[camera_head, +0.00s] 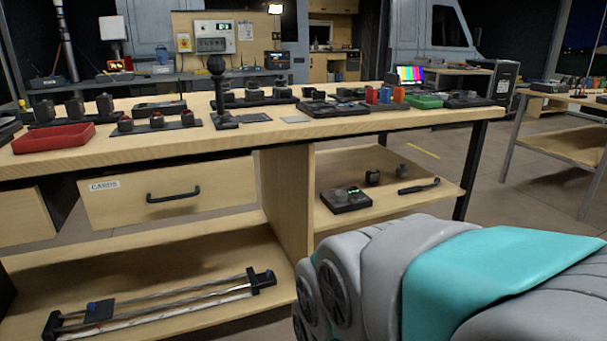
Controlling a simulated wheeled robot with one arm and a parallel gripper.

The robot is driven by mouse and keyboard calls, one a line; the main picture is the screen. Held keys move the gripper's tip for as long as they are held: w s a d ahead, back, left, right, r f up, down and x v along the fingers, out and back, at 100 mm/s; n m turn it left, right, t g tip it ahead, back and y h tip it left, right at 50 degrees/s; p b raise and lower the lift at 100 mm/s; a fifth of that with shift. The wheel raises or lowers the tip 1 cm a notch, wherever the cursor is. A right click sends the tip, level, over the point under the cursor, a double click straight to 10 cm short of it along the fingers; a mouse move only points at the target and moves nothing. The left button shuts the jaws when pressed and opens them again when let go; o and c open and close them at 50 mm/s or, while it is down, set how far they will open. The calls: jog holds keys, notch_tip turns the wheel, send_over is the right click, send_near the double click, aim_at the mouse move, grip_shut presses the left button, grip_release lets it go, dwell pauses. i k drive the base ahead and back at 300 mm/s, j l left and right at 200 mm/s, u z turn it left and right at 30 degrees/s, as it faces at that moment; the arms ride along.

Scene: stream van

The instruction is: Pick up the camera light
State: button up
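I cannot tell for sure which thing is the camera light. A small glowing panel (275,9) shows at the top, above the back counter. A white box-shaped lamp (112,28) stands at the back left. Several small dark devices (75,108) sit on the wooden workbench (250,138), too small to make out. On its right shelf are a flat black device with a green display (346,199), a small dark block (372,177) and a dark handled tool (418,187). My grey and teal arm fills the lower right; my gripper is out of view.
The bench top holds a red tray (53,138), a black ball-topped stand (217,90) and a green tray (424,101). A drawer labelled CARDS (170,195) is below. A camera slider (160,305) lies on the lower shelf. Bare floor (500,190) shows at right, before another table (565,145).

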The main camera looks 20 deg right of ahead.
aim_at(373, 176)
jog(key=z, duration=0.9)
jog(key=i+z, duration=0.15)
jog(key=i, duration=0.5)
jog(key=i+j+z, duration=0.15)
jog(key=i, duration=0.45)
jog(key=i+j, duration=0.25)
